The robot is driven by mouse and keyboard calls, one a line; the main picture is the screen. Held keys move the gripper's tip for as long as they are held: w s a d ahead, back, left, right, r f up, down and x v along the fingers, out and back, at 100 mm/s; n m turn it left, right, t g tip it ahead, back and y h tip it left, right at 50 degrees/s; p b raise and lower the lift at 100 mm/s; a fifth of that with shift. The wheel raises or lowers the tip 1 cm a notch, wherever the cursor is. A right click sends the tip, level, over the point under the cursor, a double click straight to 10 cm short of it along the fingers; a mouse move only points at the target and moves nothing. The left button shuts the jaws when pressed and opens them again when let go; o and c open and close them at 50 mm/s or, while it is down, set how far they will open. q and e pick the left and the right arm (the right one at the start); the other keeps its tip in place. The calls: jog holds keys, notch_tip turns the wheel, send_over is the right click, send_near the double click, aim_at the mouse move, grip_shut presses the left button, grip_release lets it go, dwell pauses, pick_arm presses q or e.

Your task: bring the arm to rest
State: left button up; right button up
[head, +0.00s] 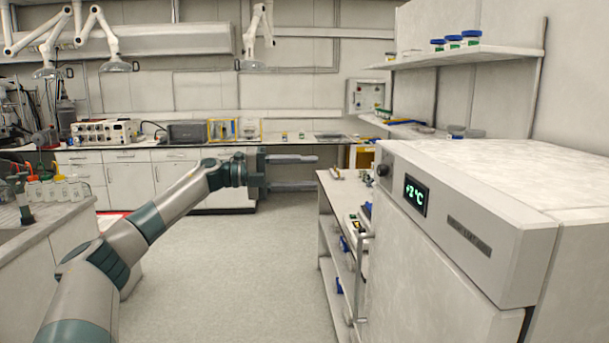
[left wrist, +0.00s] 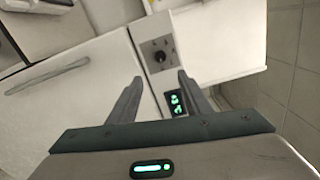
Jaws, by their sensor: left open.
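My left arm reaches up and forward from the lower left in the head view. Its gripper (head: 292,172) is open and empty, pointing right in mid-air over the aisle, left of the white fridge-like unit. In the left wrist view the two fingers (left wrist: 160,95) stand apart with nothing between them. Beyond them are the white unit's front, a dark knob (left wrist: 160,56) and part of a green-lit display (left wrist: 176,102). My right gripper does not show.
The white unit (head: 450,290) with a green temperature display (head: 415,196) fills the right. A shelved cart (head: 327,215) stands beside it. A bench (head: 45,235) with bottles is at left. A long counter (head: 130,155) with instruments runs along the back. The floor (head: 235,270) between is clear.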

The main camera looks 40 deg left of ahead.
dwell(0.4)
